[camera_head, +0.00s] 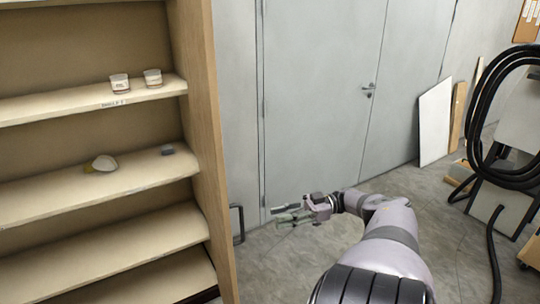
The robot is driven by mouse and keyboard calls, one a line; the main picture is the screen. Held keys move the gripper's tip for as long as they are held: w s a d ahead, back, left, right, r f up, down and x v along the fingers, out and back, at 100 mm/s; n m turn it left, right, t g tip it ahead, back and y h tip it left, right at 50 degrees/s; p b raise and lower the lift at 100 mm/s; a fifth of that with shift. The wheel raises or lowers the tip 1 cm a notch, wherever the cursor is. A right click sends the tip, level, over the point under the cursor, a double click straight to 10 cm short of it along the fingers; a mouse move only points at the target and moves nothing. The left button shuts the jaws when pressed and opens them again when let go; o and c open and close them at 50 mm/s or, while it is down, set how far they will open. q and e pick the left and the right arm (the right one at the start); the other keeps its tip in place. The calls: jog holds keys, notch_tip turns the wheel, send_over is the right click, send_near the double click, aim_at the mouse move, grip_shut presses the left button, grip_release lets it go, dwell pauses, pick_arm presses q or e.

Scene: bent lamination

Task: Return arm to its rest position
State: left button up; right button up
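My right arm reaches in from the bottom of the head view. Its gripper (280,215) points left, in the air in front of the grey double door and right of the shelf's side panel. The two fingers look apart, with nothing visible between them. My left gripper is not in view.
A wooden shelf unit (208,130) stands at left. It holds two small cups (120,84) (153,79), a pale rounded item (104,163) and a small grey block (167,150). A grey door (315,90) is behind. Black hose coils (487,120) and leaning boards (434,122) stand at right.

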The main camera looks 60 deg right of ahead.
jog(key=a+f+m+h, duration=0.2)
jog(key=f+h, duration=0.2)
jog(key=f, duration=0.6)
jog(key=a+f+m+h+b, duration=0.1)
jog(key=f+m+h, duration=0.15)
jog(key=f, duration=0.85)
jog(key=a+f+m+h, duration=0.2)
jog(key=f+h, duration=0.2)
jog(key=f, duration=0.6)
jog(key=s+a+f+g+h, duration=0.1)
jog(key=s+a+f, duration=0.25)
jog(key=f, duration=0.25)
jog(key=s+a+f+m+g+h+b, duration=0.1)
jog(key=s+a+f+g, duration=0.1)
jog(key=s+a+f, duration=0.3)
jog(key=s+a+f+g+h, duration=0.1)
jog(key=a+f, duration=0.2)
jog(key=f, duration=0.4)
jog(key=s+a+f+g, duration=0.3)
jog(key=s+a+f, duration=0.2)
jog(key=a, duration=0.6)
jog(key=s+a+f+g+b, duration=0.1)
jog(key=s+a+f+g, duration=0.3)
jog(key=s+a, duration=0.6)
jog(key=shift+a+f+n+g, duration=0.3)
jog(key=shift+a+f+n, duration=0.05)
jog(key=shift+f, duration=0.15)
